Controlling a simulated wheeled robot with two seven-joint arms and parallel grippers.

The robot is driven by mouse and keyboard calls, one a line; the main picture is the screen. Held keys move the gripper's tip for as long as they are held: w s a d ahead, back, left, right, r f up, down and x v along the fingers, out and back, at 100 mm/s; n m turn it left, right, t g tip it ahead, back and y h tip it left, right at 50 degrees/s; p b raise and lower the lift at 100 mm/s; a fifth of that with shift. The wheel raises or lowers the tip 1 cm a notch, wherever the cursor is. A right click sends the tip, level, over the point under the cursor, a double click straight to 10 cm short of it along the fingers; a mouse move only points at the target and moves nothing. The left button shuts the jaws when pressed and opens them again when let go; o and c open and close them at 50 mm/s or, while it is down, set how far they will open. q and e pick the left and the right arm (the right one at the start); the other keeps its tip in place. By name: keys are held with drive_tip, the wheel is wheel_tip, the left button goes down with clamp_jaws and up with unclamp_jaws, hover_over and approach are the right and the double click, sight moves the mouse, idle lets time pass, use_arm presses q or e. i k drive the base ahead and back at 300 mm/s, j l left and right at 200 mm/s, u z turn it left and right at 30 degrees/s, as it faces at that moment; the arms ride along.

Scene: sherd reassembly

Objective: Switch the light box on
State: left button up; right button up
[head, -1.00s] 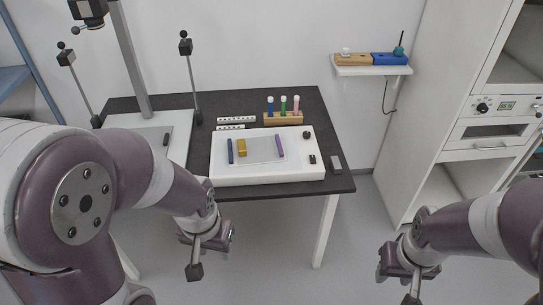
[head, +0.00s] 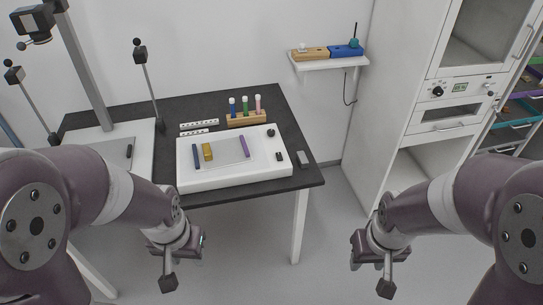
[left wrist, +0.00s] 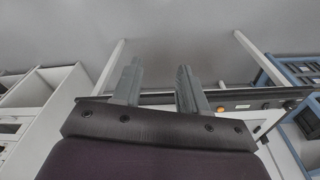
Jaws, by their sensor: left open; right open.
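The light box (head: 190,180) is a white, low, flat box on the dark table in the head view. Its top bears a pale panel with a blue bar (head: 195,156), a yellow piece (head: 208,152) and a purple bar (head: 244,146). Dark controls (head: 279,157) sit along its right side, with a dark round knob (head: 271,133) at the back right corner. My left gripper (head: 168,277) is in front of and below the table edge, apart from the box. In the left wrist view its two fingers (left wrist: 157,88) are spread and empty. My right gripper (head: 385,283) hangs open over the floor to the right.
A wooden rack (head: 247,118) with coloured tubes stands behind the box, beside white scale strips (head: 198,128). A small grey block (head: 305,158) lies right of the box. A wall shelf (head: 327,62) and a white cabinet (head: 410,130) stand right. Floor between table and cabinet is clear.

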sight(278, 155)
drive_tip(key=i+l+z, duration=0.15)
drive_tip(key=i+z, duration=0.15)
drive_tip(key=i, duration=0.45)
drive_tip(key=i+z, duration=0.25)
drive_tip(key=i, duration=0.45)
